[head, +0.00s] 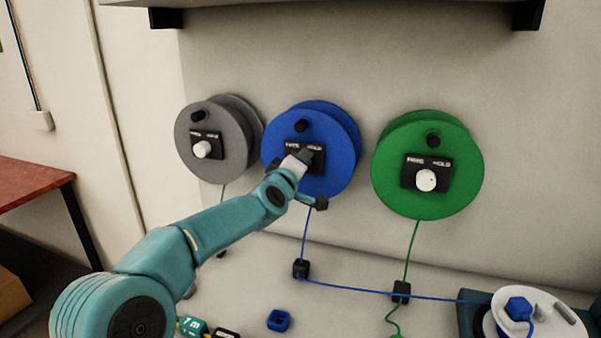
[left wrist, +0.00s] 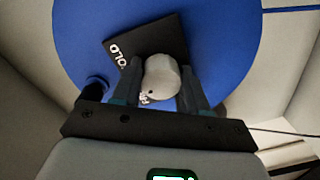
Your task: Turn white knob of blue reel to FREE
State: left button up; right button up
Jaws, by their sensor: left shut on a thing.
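The blue reel (head: 342,150) is mounted on the wall between a grey and a green reel. Its black label plate (head: 318,150) has white lettering for FREE at left and HOLD at right. The white knob (left wrist: 161,78) sits between the two fingers of my left gripper (left wrist: 158,92) in the left wrist view, with part of the plate lettering beside it. In the head view my left gripper (head: 300,158) reaches the blue reel's plate and hides the knob. It is shut on the knob. Which way the knob points cannot be told. My right gripper is not in view.
The grey reel (head: 232,135) and green reel (head: 440,205) each have their own white knob. A shelf overhangs above.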

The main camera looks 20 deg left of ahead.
pick_arm(q)
jog(key=n+b, duration=0.1)
jog(key=n, duration=0.2)
jog(key=shift+a, duration=0.2)
jog(key=shift+n+b, duration=0.55)
jog(key=shift+n, duration=0.75)
